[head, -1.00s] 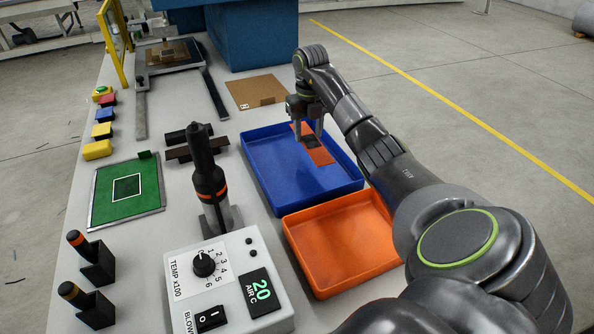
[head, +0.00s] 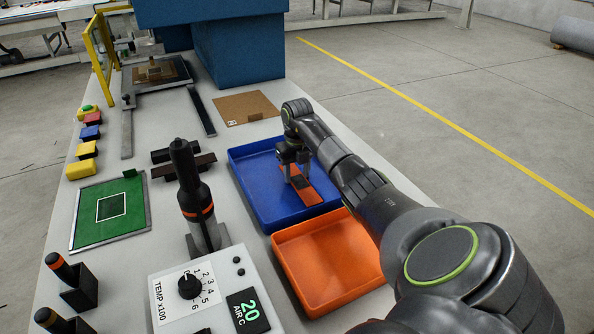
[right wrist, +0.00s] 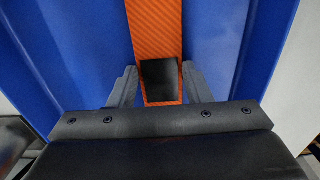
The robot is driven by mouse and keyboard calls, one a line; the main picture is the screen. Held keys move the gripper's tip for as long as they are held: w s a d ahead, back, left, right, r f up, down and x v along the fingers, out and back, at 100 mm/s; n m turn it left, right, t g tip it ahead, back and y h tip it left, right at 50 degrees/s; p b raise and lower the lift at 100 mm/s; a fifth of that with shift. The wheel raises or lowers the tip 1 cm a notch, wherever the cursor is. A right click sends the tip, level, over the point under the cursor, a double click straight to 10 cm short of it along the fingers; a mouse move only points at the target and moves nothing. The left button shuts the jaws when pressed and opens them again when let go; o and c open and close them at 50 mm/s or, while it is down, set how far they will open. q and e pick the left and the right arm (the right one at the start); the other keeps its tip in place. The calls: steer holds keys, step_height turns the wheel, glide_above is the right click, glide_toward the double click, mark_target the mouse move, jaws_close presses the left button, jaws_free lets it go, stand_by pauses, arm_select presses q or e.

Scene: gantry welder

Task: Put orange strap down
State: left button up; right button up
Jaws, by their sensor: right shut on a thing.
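The orange strap (head: 306,191) has a dark block-like patch near one end. In the head view it lies within the outline of the blue tray (head: 262,195). My right gripper (head: 293,178) points down over the tray and is shut on the strap at its dark patch. In the right wrist view the strap (right wrist: 155,28) runs away from the fingers (right wrist: 158,88), with the blue tray around it. I cannot tell whether the strap touches the tray floor. My left gripper does not show.
An orange tray (head: 330,262) stands just in front of the blue one. A soldering station (head: 208,292) and a dark upright tool (head: 195,195) stand to the left. A brown cardboard sheet (head: 245,108) lies behind the blue tray. A green board (head: 110,213) lies at the left.

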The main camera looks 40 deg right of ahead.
steer(key=o, duration=0.5)
steer(key=shift+f, duration=0.15)
steer(key=o, duration=0.5)
steer(key=shift+c, duration=0.2)
